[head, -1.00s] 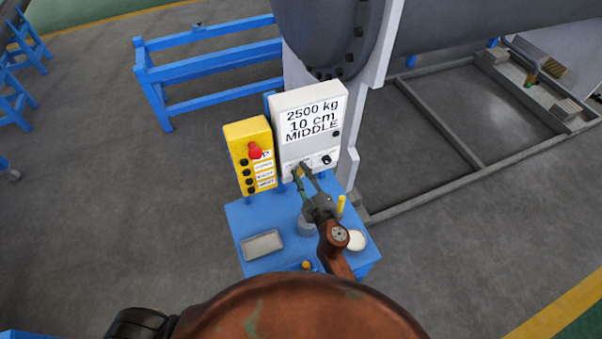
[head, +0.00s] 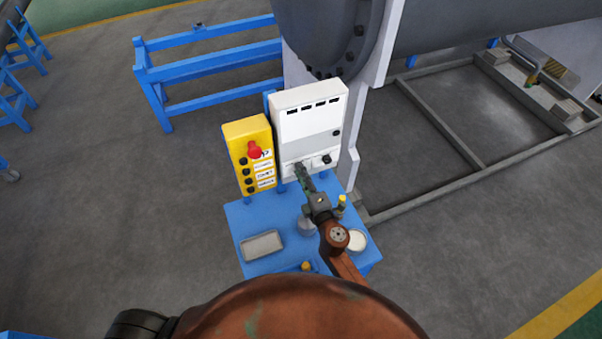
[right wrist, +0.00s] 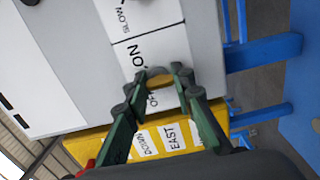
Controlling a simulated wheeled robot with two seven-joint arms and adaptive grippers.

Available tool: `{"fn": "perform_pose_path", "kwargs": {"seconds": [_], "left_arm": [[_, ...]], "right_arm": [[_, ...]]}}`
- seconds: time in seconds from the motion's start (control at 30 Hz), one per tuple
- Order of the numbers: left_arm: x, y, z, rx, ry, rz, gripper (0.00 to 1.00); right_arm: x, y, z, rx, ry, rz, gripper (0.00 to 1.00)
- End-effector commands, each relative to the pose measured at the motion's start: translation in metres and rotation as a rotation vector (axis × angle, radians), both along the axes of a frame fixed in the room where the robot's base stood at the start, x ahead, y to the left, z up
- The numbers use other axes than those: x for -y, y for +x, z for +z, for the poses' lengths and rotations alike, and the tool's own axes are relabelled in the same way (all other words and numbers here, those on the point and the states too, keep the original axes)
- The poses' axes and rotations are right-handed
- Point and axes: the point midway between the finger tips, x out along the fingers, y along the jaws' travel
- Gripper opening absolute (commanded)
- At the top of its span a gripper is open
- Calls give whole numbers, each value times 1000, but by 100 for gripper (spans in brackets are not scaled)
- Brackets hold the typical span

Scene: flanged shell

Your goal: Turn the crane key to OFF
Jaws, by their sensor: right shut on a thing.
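The white crane control box (head: 308,128) stands upright at the back of a blue table. Its display shows only short dark dashes. My right gripper (head: 301,172) reaches its lower left panel, fingers seen nearly edge-on. In the right wrist view, the green fingers of the right gripper (right wrist: 157,80) are shut on the brass-coloured key (right wrist: 158,72), between the labels ON and one partly hidden that begins with O. The fingers hide most of the key, so I cannot tell exactly which label it points to. My left gripper is not in view.
A yellow button box (head: 250,158) with a red knob stands left of the white box. A grey tray (head: 262,245) and a white round dish (head: 357,240) are on the blue table (head: 240,215). A black knob (head: 326,159) is right of the key.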

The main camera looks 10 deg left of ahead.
Motion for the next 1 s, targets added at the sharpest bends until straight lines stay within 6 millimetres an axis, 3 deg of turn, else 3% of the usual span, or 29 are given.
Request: {"fn": "perform_pose_path", "kwargs": {"seconds": [0.6,1.0], "left_arm": [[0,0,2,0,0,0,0],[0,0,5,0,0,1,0]], "right_arm": [[0,0,-1,312,-467,2,0],[0,-1,-2,427,-639,2,0]]}}
